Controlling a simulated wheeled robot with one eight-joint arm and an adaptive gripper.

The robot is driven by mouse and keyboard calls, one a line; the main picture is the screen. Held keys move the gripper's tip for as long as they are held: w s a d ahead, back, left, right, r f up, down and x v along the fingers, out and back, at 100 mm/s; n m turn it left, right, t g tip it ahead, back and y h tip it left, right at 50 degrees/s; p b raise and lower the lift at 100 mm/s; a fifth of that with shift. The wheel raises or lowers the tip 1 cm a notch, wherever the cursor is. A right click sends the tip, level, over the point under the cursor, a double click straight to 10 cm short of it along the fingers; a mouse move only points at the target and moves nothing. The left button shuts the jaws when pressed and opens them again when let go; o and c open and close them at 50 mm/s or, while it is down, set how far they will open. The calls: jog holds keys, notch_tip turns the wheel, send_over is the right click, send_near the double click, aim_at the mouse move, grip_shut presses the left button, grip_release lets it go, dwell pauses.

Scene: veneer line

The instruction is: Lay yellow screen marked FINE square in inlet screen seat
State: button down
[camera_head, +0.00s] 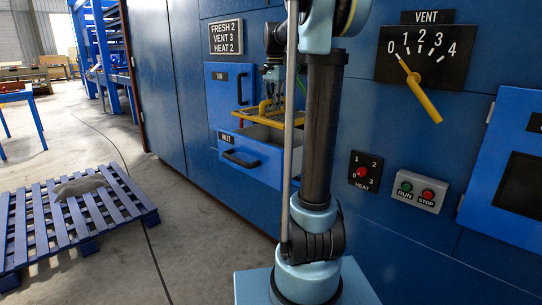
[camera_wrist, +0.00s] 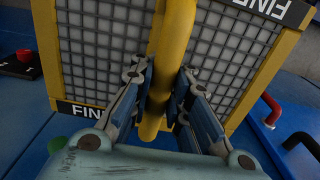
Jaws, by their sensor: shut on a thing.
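The yellow screen marked FINE (camera_wrist: 85,45) has a grey mesh, a yellow frame and a thick yellow bar across its middle. My gripper (camera_wrist: 160,85) is shut on that bar. In the head view my gripper (camera_head: 271,84) holds the screen (camera_head: 264,108) at or just above the open inlet drawer (camera_head: 252,162). The screen looks turned relative to the drawer in the wrist view. I cannot tell whether it touches the seat. The inlet screen seat is mostly hidden by the screen and my arm.
A blue door with a black handle (camera_head: 243,88) stands behind the drawer. The vent lever (camera_head: 424,97), heat switch (camera_head: 362,172) and run/stop box (camera_head: 417,190) are on the wall to the right.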

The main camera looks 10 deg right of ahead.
aim_at(274, 112)
jog(key=shift+w+f, duration=0.2)
jog(key=shift+f, duration=0.1)
notch_tip(274, 112, down, 17)
jog(key=shift+f, duration=0.2)
jog(key=shift+f, duration=0.15)
dwell(0.4)
jog(key=c, duration=1.5)
grip_release()
jog(key=shift+o, duration=0.2)
notch_tip(274, 112, up, 12)
jog(key=shift+r, duration=0.2)
